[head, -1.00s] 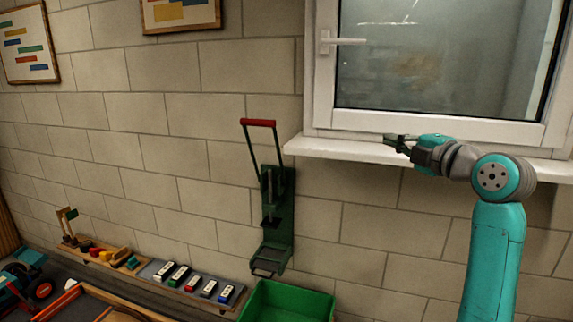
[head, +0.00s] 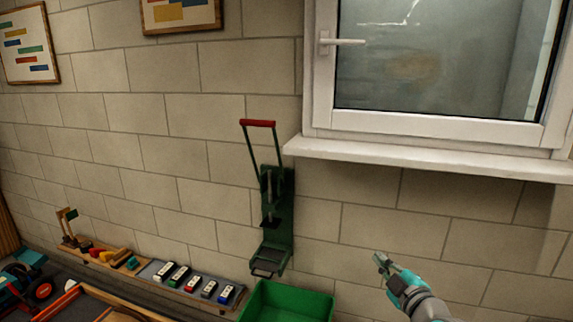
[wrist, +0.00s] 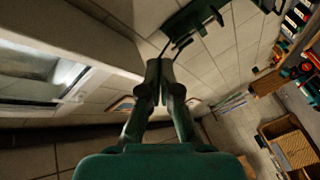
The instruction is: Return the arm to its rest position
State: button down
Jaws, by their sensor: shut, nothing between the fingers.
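My gripper (head: 381,261) is at the lower right in the head view, in front of the block wall and below the window sill. Its fingers point up and to the left. Only the gripper and a short part of my arm show there; the rest is out of frame. In the wrist view my gripper (wrist: 159,72) shows its two fingers together, shut with nothing between them.
A green wall-mounted press (head: 276,215) with a red handle hangs left of my gripper. A green bin (head: 290,300) stands below it. The white window sill (head: 430,158) juts out above. A shelf (head: 190,284) with several small blocks runs along the wall.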

jog(key=s+a+f+m+g+h, duration=0.15)
jog(key=s+f+m+h, duration=0.45)
jog(key=s+f, duration=1.75)
jog(key=s+a+r+m+y, duration=0.1)
jog(key=s+r+m, duration=0.1)
jog(key=s, duration=1.3)
jog(key=s+a+r+m+y, duration=0.1)
jog(key=s+r+m, duration=0.2)
jog(key=s, duration=1.3)
jog(key=shift+a+m+g, duration=0.35)
jog(key=shift+a+m, duration=0.05)
jog(key=shift+m, duration=0.7)
jog(key=shift+r, duration=0.1)
